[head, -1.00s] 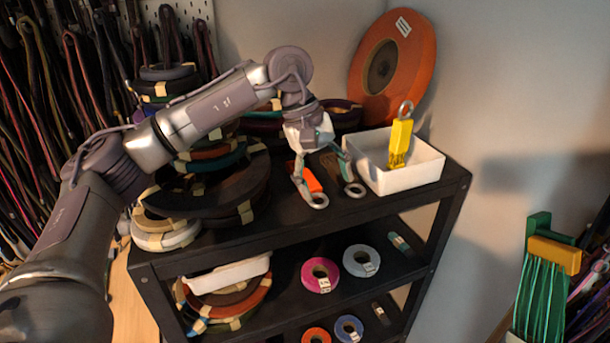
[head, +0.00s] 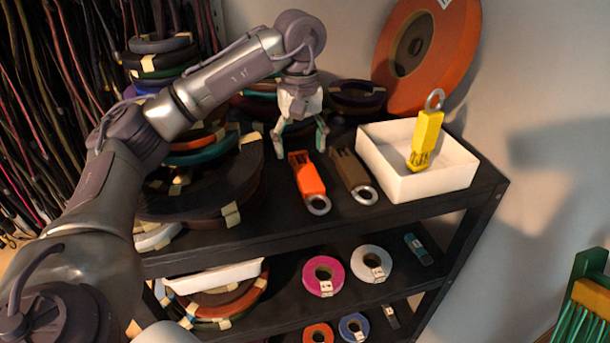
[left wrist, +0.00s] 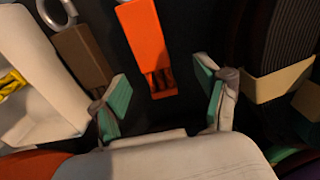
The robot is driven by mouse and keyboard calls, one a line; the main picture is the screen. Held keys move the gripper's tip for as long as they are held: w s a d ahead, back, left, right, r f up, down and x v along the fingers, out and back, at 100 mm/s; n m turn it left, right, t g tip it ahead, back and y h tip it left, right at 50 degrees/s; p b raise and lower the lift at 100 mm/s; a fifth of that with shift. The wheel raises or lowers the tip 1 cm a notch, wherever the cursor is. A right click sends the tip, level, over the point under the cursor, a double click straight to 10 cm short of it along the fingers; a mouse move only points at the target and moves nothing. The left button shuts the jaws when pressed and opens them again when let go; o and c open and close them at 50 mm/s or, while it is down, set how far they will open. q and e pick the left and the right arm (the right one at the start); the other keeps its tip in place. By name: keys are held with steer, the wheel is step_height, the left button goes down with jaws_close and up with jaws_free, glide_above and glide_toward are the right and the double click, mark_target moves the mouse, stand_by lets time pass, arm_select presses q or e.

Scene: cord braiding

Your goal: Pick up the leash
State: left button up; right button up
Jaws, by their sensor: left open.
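An orange leash (head: 306,175) with a metal ring at its front end lies on the black cart's top shelf. A brown leash (head: 349,168) with a similar ring lies just to its right. A yellow leash (head: 426,135) stands upright in a white tray (head: 407,185), ring up. My left gripper (head: 300,152) is open and empty at the back end of the orange leash. In the left wrist view, the end of the orange leash (left wrist: 148,45) lies between the spread green-padded fingers, with gaps on both sides. My right gripper is in neither view.
Stacked coils (head: 200,190) crowd the shelf left of the gripper. A large orange spool (head: 455,60) leans on the back wall. A lower shelf holds a pink roll (head: 322,278) and a white roll (head: 372,264). The shelf front before the leashes is clear.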

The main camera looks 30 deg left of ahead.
mark_target(306, 169)
arm_select(q)
steer(key=shift+w+d+f+p, duration=0.1)
steer(key=shift+d+f+p, duration=0.1)
steer(key=shift+f+p, duration=0.3)
steer(key=shift+w+d+f+p, duration=0.1)
steer(key=shift+d+f+p, duration=0.15)
steer(key=shift+f, duration=0.3)
step_height(306, 169, down, 2)
steer(key=shift+f+p, duration=0.15)
steer(key=shift+p, duration=0.25)
steer(key=shift+w+f, duration=0.1)
steer(key=shift+f, duration=0.5)
steer(key=c, duration=1.4)
steer(key=shift+o, duration=0.2)
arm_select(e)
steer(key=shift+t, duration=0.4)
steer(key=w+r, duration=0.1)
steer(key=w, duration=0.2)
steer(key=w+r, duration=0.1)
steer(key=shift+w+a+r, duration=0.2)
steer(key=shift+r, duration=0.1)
arm_select(q)
steer(key=shift+r, duration=0.15)
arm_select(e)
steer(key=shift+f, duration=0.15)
